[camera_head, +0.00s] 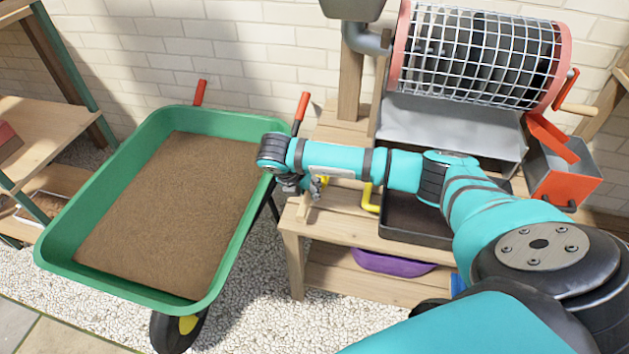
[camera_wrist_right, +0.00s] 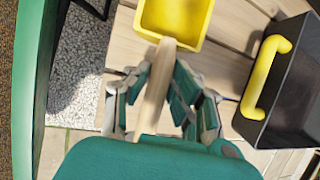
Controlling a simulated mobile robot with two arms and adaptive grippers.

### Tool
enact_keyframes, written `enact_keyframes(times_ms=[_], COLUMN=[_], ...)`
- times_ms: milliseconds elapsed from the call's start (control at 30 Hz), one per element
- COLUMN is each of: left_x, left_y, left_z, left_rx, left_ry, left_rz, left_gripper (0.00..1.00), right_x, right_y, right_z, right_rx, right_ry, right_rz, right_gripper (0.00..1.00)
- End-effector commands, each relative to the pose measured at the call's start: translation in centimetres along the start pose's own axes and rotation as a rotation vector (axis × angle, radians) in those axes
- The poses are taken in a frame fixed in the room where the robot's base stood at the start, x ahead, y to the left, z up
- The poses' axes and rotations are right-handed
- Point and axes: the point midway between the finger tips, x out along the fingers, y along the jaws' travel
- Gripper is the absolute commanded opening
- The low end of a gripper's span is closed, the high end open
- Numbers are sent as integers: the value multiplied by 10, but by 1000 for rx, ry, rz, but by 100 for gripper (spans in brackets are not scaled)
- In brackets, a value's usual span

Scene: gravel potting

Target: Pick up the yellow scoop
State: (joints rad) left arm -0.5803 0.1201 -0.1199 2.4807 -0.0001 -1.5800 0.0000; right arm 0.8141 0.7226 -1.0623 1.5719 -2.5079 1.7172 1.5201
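The yellow scoop (camera_wrist_right: 175,18) lies on the wooden bench, its wooden handle (camera_wrist_right: 158,85) pointing toward my right gripper in the right wrist view. My right gripper (camera_wrist_right: 162,72) is around the handle, one finger on each side. The fingers look open, with small gaps beside the handle. In the head view my right gripper (camera_head: 312,186) is at the bench's left end, and part of the handle (camera_head: 303,207) shows below it. The scoop's bowl is hidden there by my arm. My left gripper is in neither view.
A green wheelbarrow (camera_head: 222,278) full of brown material stands close on the left. A black tray (camera_head: 405,240) with a yellow handle (camera_wrist_right: 262,78) sits to the scoop's right. A mesh drum (camera_head: 480,55) stands behind. A purple bowl (camera_head: 392,264) is on the lower shelf.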

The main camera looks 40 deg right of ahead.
Motion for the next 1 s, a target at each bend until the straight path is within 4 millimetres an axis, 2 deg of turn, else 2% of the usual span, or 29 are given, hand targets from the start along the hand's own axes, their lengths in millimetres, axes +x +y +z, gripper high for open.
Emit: enact_keyframes(times_ms=[33,100,667,967,1000], left_x=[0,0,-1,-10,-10], left_y=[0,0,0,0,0], left_z=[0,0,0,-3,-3], left_rx=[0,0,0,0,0], left_ry=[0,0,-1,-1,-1], left_rz=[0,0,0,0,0], left_gripper=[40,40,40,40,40], right_x=[0,0,-4,-35,-37], right_y=[0,0,0,-7,-10], right_z=[0,0,2,15,9], right_rx=[0,0,1,2,-3], right_ry=[0,0,-1,-3,0], right_rz=[0,0,2,3,2], right_gripper=[6,0,0,0,0])
